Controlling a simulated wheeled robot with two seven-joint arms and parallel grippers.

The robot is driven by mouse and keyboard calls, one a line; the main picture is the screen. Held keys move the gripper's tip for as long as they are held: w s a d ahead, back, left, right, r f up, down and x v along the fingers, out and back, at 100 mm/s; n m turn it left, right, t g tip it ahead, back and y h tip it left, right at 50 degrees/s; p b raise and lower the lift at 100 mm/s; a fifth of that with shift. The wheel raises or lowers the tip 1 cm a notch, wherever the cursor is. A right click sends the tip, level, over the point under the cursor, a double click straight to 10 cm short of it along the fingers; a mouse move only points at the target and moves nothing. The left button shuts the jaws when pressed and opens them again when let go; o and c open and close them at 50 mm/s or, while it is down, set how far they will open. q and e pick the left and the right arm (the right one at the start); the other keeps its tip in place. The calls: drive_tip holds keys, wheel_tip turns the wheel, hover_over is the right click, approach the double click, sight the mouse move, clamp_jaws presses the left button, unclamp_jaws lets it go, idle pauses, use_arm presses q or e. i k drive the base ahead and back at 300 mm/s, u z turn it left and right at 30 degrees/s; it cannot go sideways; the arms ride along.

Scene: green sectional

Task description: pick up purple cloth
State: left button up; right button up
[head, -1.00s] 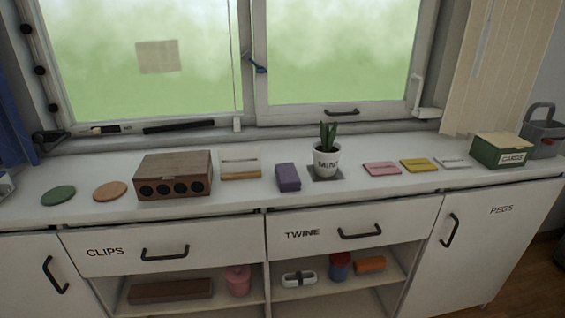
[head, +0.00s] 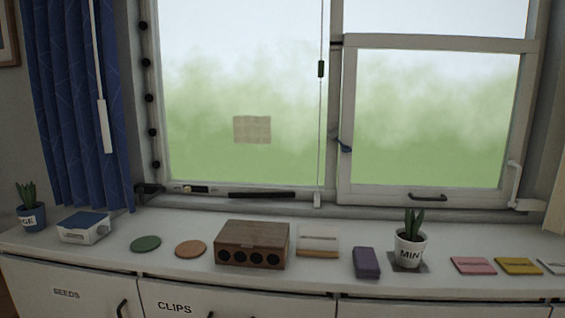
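A folded purple cloth (head: 366,262) lies on the white counter (head: 200,273), right of centre in the head view. It sits between a small beige and white block (head: 318,241) on its left and a potted plant marked MINT (head: 410,248) on its right, apart from both. Nothing covers it. Neither of my grippers shows in the head view.
A wooden box with round holes (head: 252,244), an orange disc (head: 191,249) and a green disc (head: 146,244) stand left of the cloth. Pink (head: 473,265) and yellow (head: 519,266) flat pieces lie to the right. The window (head: 250,100) is behind.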

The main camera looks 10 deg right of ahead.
sight(366, 266)
drive_tip(key=u, duration=0.1)
drive_tip(key=k, duration=1)
drive_tip(key=z, duration=1.05)
drive_tip(key=i, duration=0.95)
drive_tip(key=u, duration=0.7)
drive_tip(key=i, duration=0.7)
drive_tip(key=u, duration=0.65)
